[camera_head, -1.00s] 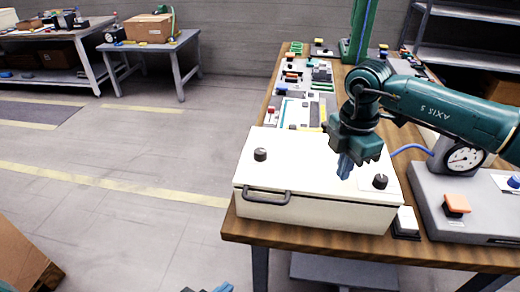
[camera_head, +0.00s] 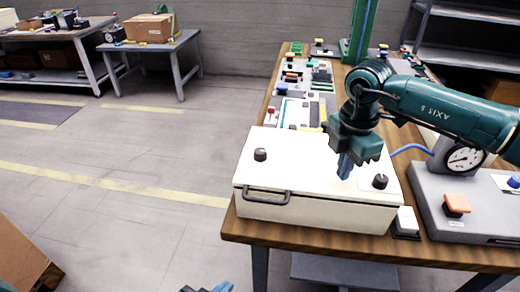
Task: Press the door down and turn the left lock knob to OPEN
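A cream box with a flat door on top (camera_head: 305,160) sits on the front of the wooden workbench. A dark left lock knob (camera_head: 260,155) stands on the left of the door, and a dark right knob (camera_head: 380,181) on its right, on a light plate. A dark handle (camera_head: 267,196) is on the front edge. My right gripper (camera_head: 345,166) points down over the right half of the door, beside the right knob; its fingers look close together, and contact with the door is unclear. My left gripper (camera_head: 218,288) barely shows at the bottom edge, well below the box.
A white button block (camera_head: 406,222) stands right of the box. Small parts and panels (camera_head: 300,95) lie behind the box.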

